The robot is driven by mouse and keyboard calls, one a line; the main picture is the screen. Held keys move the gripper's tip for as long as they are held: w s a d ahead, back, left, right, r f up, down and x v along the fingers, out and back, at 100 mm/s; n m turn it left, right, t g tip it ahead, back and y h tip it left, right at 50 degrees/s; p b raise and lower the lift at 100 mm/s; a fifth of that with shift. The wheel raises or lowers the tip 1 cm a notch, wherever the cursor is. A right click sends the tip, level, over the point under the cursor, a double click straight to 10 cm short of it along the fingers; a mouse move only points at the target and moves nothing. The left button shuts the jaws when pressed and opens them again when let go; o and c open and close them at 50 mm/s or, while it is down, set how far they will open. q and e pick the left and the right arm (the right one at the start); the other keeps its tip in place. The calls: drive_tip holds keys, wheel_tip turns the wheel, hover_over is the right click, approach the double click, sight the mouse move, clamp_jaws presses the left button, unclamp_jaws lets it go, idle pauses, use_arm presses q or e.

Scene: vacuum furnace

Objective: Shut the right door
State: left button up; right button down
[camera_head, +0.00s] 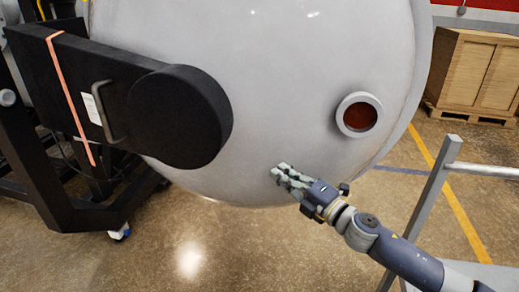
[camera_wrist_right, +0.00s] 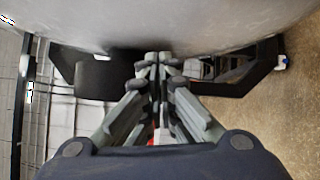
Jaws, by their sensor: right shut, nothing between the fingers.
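The door is a large white-grey domed disc (camera_head: 270,80) that fills the middle of the head view. It carries a round red window (camera_head: 359,115) at its right and a black round hub on a black hinge arm (camera_head: 100,85) at its left. My right gripper (camera_head: 279,171) is shut and empty, in front of the lower part of the dome. In the right wrist view its fingertips (camera_wrist_right: 158,60) are together, close under the door's surface (camera_wrist_right: 190,25). I cannot tell whether they touch it. My left gripper is not in view.
A black wheeled frame (camera_head: 60,205) stands at the left under the hinge arm. A grey metal rail (camera_head: 425,200) stands at the right. A wooden crate (camera_head: 480,72) is at the back right. The floor (camera_head: 190,245) below the dome is clear.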

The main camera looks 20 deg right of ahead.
drive_tip(key=p, duration=0.3)
approach(247, 139)
drive_tip(key=a, duration=0.4)
drive_tip(key=shift+w+d+r+p, duration=0.15)
drive_tip(key=shift+w+d, duration=0.2)
drive_tip(key=shift+w, duration=0.3)
drive_tip(key=shift+w+d+r+p, duration=0.1)
drive_tip(key=shift+w+d, duration=0.25)
drive_tip(key=shift+w, duration=0.35)
drive_tip(key=shift+w+d+p, duration=0.15)
drive_tip(key=shift+w+d, duration=0.2)
drive_tip(key=shift+w, duration=0.3)
